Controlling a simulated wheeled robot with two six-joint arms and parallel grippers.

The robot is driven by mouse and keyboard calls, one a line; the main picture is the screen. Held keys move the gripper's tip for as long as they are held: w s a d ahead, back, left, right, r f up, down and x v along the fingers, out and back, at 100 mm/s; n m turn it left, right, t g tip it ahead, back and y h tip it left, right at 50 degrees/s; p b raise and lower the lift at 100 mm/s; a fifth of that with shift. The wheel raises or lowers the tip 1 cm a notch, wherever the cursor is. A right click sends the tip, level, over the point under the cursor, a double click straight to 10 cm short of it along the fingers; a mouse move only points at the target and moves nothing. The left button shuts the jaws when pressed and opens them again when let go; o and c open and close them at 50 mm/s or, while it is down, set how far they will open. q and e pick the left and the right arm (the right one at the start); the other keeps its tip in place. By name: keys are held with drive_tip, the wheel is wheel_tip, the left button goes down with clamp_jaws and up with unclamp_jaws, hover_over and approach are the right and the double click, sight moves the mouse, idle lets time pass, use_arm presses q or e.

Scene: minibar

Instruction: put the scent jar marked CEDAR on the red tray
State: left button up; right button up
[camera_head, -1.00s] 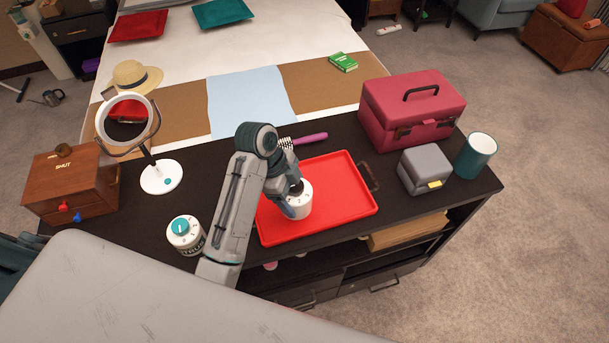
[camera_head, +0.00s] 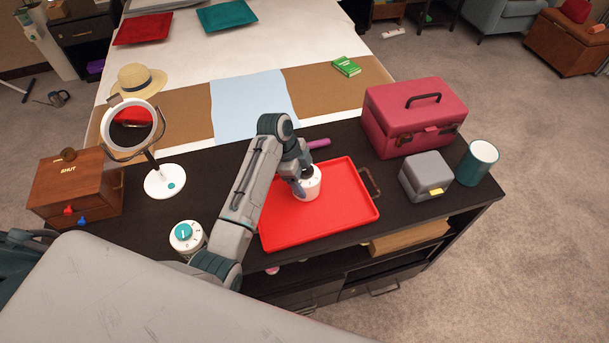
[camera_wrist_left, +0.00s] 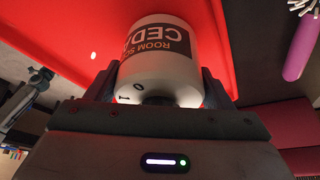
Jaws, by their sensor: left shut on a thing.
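The scent jar (camera_head: 308,184) is white with a dark knob on top. In the left wrist view the scent jar (camera_wrist_left: 160,62) shows a dark label reading "ROOM SC..." and "CED...", the rest cut off by its curve. My left gripper (camera_head: 299,181) is shut on the jar, with a finger on each side of it in the left wrist view (camera_wrist_left: 162,88). The jar is over the back left part of the red tray (camera_head: 340,212); I cannot tell whether its base touches the tray. My right gripper is not in view.
A round mirror (camera_head: 164,181), a wooden box (camera_head: 80,185), a pink case (camera_head: 413,118), a grey box (camera_head: 425,177) and a teal cup (camera_head: 477,162) stand on the dark top. A purple-handled brush (camera_head: 318,143) lies behind the tray.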

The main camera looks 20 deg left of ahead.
use_arm(q)
drive_tip(key=shift+f, duration=0.1)
drive_tip(key=o, duration=1.1)
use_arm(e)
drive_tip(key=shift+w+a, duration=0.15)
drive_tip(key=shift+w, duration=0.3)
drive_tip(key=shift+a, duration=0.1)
use_arm(q)
drive_tip(key=b+v, duration=0.2)
drive_tip(key=v, duration=0.4)
drive_tip(key=shift+w+a, duration=0.1)
drive_tip(key=shift+w, duration=0.05)
drive_tip(key=p+v, duration=0.3)
drive_tip(key=v, duration=0.3)
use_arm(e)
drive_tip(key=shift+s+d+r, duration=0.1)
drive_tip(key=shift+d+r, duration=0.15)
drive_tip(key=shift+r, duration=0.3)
